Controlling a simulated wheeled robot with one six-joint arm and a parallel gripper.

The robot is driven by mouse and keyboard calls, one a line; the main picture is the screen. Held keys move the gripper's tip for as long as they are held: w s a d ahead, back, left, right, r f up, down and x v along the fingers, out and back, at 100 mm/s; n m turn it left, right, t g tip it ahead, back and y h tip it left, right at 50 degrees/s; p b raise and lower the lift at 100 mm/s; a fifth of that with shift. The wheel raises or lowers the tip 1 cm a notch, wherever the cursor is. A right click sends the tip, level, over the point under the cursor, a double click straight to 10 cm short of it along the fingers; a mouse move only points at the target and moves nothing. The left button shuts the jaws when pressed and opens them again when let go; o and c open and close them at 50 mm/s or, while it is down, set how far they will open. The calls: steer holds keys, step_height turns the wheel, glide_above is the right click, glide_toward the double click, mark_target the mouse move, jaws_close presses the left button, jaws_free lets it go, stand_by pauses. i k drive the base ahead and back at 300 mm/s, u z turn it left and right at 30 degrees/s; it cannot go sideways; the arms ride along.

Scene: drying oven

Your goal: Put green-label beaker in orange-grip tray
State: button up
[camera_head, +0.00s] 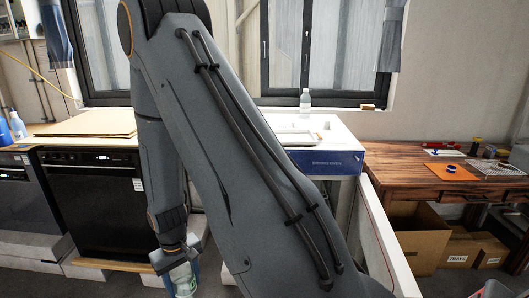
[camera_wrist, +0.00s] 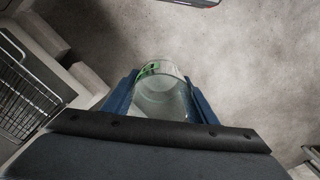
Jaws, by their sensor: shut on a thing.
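My gripper (camera_head: 178,262) hangs low in front of the dark appliance in the head view. It is shut on a clear beaker (camera_head: 183,283), whose lower part runs toward the bottom edge of the frame. In the wrist view the beaker (camera_wrist: 162,98) sits between the two blue fingers of my gripper (camera_wrist: 160,92). A green label (camera_wrist: 150,69) shows near its rim. The beaker looks empty, with grey floor beyond it. I cannot make out an orange-grip tray in either view.
A wire rack (camera_wrist: 25,95) lies at the left of the wrist view. Dark-fronted appliances (camera_head: 95,195) stand at the left. A blue-fronted unit (camera_head: 325,162) stands behind my arm. A wooden desk (camera_head: 430,172) with cardboard boxes (camera_head: 462,248) below is at the right.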

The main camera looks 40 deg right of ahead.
mark_target(287, 137)
steer(key=z, duration=1.05)
steer(key=i, duration=0.65)
steer(key=z, duration=0.4)
